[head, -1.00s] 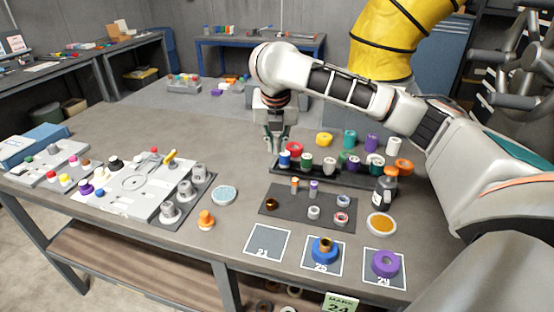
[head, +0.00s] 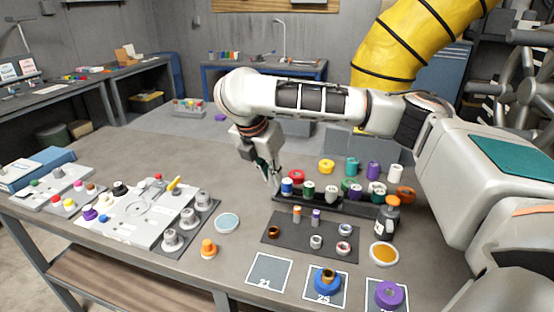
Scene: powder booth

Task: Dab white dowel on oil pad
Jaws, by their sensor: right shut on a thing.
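My right gripper (head: 271,178) hangs above the table, just left of the dark rack's left end, tilted. It is shut on a small pale piece that looks like the white dowel; the fingers hide most of it. A round amber pad in a pale rim (head: 384,254), which looks like the oil pad, lies at the right, in front of a dark bottle (head: 389,218). The gripper is well to the left of this pad and behind it. A pale blue round dish (head: 227,223) lies nearer, to the left. My left gripper is not in view.
The dark rack (head: 345,201) holds several coloured spools. A dark mat (head: 279,240) with small rings and pegs lies in front of it. Numbered squares (head: 269,271) line the front edge. A grey fixture board (head: 140,219) and an orange knob (head: 208,249) stand left.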

